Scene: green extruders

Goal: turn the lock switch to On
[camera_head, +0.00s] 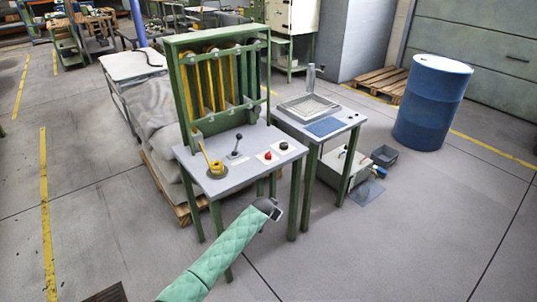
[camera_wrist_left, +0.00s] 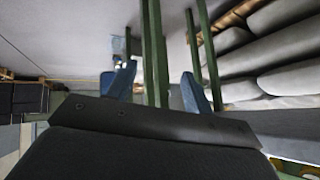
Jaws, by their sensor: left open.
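The green-framed machine has a grey control table (camera_head: 235,178). On its top are a yellow round base with a lever (camera_head: 215,168), a black-knobbed lever (camera_head: 236,147), a red knob (camera_head: 268,155) and a black knob (camera_head: 284,145) on pale plates. Which one is the lock switch, and its setting, are too small to tell. My left gripper (camera_head: 270,208) is low in front of the table, below its top and apart from the controls. In the left wrist view its two blue fingers (camera_wrist_left: 157,85) are spread and empty, with green table legs (camera_wrist_left: 154,50) beyond. My right gripper is not in view.
A second table with a tray (camera_head: 308,106) stands to the right of the machine. A blue barrel (camera_head: 432,102) stands at the far right. Grey sacks (camera_head: 153,108) on a pallet lie behind left. A grey box (camera_head: 342,166) is under the second table. The front floor is open.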

